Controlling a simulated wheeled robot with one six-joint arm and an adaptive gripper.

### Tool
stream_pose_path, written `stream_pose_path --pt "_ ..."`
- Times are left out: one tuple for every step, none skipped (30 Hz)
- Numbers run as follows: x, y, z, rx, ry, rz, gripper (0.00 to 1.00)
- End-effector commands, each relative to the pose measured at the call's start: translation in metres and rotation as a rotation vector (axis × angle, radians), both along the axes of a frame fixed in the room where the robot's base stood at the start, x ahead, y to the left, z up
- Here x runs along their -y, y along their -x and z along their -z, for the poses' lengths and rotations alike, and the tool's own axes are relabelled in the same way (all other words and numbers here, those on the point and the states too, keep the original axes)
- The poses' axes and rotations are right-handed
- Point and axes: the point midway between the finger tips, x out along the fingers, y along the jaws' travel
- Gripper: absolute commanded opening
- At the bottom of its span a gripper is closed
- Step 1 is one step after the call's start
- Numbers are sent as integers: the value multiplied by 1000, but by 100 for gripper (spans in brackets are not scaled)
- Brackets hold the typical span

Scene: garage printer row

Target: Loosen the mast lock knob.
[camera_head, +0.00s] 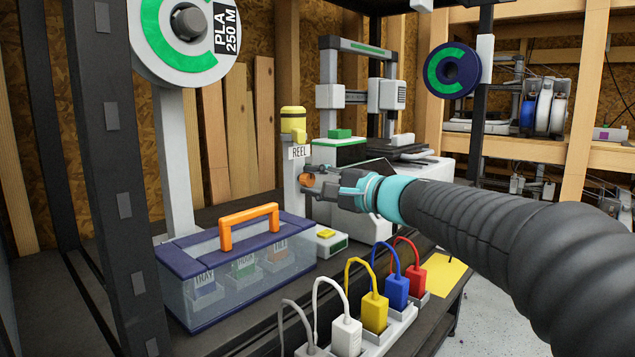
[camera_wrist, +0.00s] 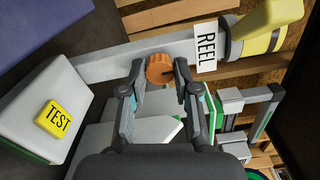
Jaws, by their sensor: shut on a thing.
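The mast lock knob is a small round orange-brown knob (camera_head: 306,180) on the pale upright mast (camera_head: 293,195), below a REEL label (camera_head: 299,152). In the wrist view the knob (camera_wrist: 160,69) sits between my two fingertips, with a dark mark on its face. My gripper (camera_head: 310,179) reaches in from the right, its fingers shut on the knob. In the wrist view the fingers of my gripper (camera_wrist: 160,85) stand on either side of the knob. The mast has a yellow part (camera_head: 293,120) at its top.
A clear toolbox (camera_head: 240,290) with an orange handle stands at the front left. A white box with a yellow TEST button (camera_wrist: 56,117) is near the mast base. Several coloured plugs (camera_head: 374,312) with looping cables stand below my arm. A printer (camera_head: 340,150) is behind my gripper.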

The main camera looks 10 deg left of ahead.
Motion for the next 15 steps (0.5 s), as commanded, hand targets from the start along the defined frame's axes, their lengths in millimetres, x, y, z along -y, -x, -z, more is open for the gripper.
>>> stream_pose_path --pt "-3 2 -1 6 2 -9 0" --pt "-3 2 -1 8 3 -9 0" --pt "-3 2 -1 9 3 -9 0" --pt "-3 2 -1 9 4 -9 0" --pt "-3 2 -1 9 4 -9 0" --pt "-3 2 -1 9 4 -9 0" --pt "-3 2 -1 9 4 -9 0" --pt "-3 2 -1 9 4 -9 0" --pt "-3 2 -1 9 4 -9 0" --pt "-3 2 -1 9 4 -9 0" --pt "-3 2 -1 9 4 -9 0" --pt "-3 2 -1 9 3 -9 0" --pt "-3 2 -1 9 3 -9 0" --pt "-3 2 -1 8 4 -9 38" --pt "-3 2 -1 9 3 -8 48"
